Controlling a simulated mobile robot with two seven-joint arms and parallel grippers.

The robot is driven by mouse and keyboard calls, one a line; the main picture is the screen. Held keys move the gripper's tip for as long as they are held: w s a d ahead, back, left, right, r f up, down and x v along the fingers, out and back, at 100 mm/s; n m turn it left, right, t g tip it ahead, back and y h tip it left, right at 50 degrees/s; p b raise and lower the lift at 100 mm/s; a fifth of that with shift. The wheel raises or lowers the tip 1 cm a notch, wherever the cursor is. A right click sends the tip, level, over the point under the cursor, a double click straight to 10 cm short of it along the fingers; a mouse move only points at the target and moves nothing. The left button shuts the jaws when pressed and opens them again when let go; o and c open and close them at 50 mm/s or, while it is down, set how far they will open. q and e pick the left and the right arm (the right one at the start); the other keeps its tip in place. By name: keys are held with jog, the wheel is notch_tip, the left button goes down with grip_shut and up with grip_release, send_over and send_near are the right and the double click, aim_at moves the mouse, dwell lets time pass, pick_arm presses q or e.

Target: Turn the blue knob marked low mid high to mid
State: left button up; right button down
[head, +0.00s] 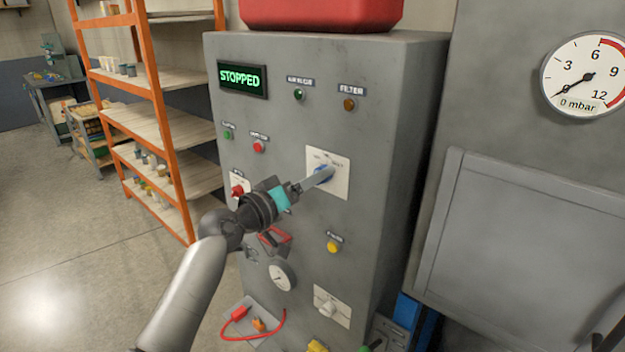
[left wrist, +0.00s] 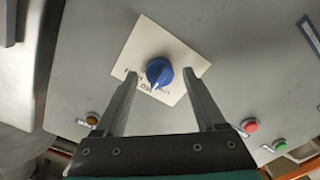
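The blue knob (head: 324,174) sits on a white square plate (head: 341,188) on the front of the grey cabinet. It also shows in the left wrist view (left wrist: 160,70), with a pale mark on its lower side towards the small printed labels, too blurred to read for certain. My left gripper (head: 312,180) is at the plate and partly covers the knob in the head view. In the left wrist view its two fingers (left wrist: 160,76) are apart, one on each side of the knob, with a gap on both sides. My right gripper does not show.
The cabinet display (head: 242,78) reads STOPPED. An orange shelf rack (head: 165,130) stands at the left.

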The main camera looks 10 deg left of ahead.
pick_arm(q)
jog(key=b+v, duration=0.1)
jog(key=v, duration=1.4)
jog(key=shift+b, duration=0.4)
jog(key=shift+a, duration=0.15)
